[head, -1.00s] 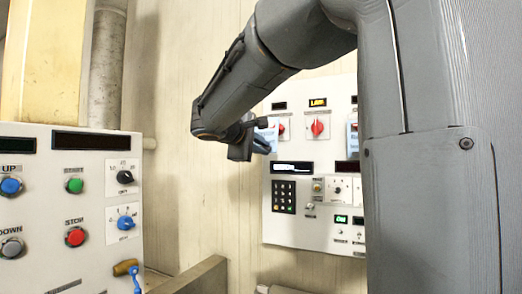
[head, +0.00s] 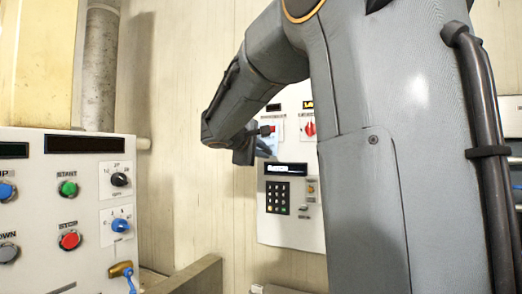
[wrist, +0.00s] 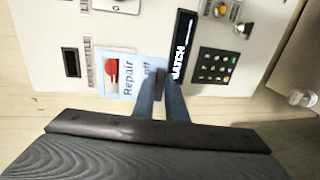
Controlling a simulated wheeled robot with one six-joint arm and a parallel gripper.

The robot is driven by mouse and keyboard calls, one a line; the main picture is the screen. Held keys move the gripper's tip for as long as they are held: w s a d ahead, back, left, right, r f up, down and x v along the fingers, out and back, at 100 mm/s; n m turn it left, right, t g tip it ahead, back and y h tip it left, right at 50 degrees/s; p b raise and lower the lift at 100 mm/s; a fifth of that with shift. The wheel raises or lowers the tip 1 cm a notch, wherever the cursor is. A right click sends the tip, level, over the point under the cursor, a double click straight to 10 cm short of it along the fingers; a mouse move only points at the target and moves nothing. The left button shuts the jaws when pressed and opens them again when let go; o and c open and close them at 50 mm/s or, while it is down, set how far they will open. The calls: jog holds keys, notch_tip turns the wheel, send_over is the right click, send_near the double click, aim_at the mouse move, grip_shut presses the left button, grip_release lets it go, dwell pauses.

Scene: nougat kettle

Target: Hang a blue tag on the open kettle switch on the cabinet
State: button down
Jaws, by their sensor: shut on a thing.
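A light blue tag (wrist: 130,86) printed "Repair" is in my gripper (wrist: 160,84), which is shut on its near edge. In the wrist view the tag lies over or just in front of the red kettle switch (wrist: 111,68), beside the "KETTLE" label. I cannot tell whether it touches the switch or hangs on it. In the head view my gripper (head: 254,150) is at the upper left of the cabinet (head: 290,225), with the red switch (head: 267,130) close by. The tag is mostly hidden there by my gripper and arm.
The cabinet has a dark display (head: 286,169), a keypad (head: 278,196) and another red switch (head: 310,128). My arm hides its right part. A second control panel (head: 35,215) with buttons and knobs stands at left. A ledge (head: 195,277) lies low between them.

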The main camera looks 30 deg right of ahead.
aim_at(266, 151)
jog(key=shift+p+x, duration=0.6)
jog(key=shift+x, duration=0.25)
jog(key=shift+w+d+f+b, duration=0.2)
jog(key=shift+w+d+b, duration=0.2)
jog(key=shift+d+b, duration=0.2)
jog(key=shift+d+r+b, duration=0.1)
jog(key=shift+b, duration=0.2)
jog(key=c, duration=1.7)
grip_release()
